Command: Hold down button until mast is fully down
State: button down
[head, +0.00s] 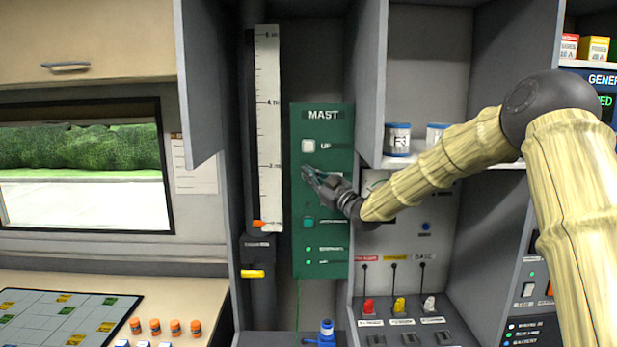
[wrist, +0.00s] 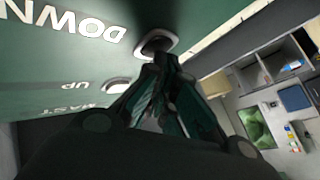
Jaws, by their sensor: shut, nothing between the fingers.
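The green MAST panel (head: 322,262) faces me in the head view. Its pale UP button (head: 308,146) is near the top and also shows in the wrist view (wrist: 118,85). My gripper (head: 308,173) is shut and empty, its fingertips at the panel just below the UP button. In the wrist view my gripper (wrist: 165,60) has its tips at the DOWN button (wrist: 155,42), seemingly touching it. How far the button is pressed cannot be told. The white height scale (head: 267,120) stands left of the panel, with its orange pointer (head: 260,223) at the bottom mark.
A yellow handle (head: 252,273) sits below the scale. A grey console with red, yellow and white switches (head: 399,304) is at lower right. A blue valve (head: 326,331) stands below the panel. Grey cabinet walls flank the panel. Shelf cans (head: 397,139) sit behind my arm.

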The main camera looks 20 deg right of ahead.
jog(key=shift+s, duration=0.1)
dwell(0.3)
jog(key=shift+s+a+b, duration=0.2)
jog(key=shift+s+b, duration=0.25)
jog(key=shift+s, duration=0.25)
jog(key=shift+f, duration=0.1)
jog(key=shift+s+a+b, duration=0.25)
jog(key=shift+s+b, duration=0.1)
jog(key=shift+s, duration=0.45)
jog(key=shift+s+a+b, duration=0.2)
jog(key=shift+s+b, duration=0.1)
jog(key=shift+s, duration=0.5)
jog(key=shift+s+a+b, duration=0.25)
jog(key=shift+s+b, duration=0.1)
jog(key=shift+s, duration=0.45)
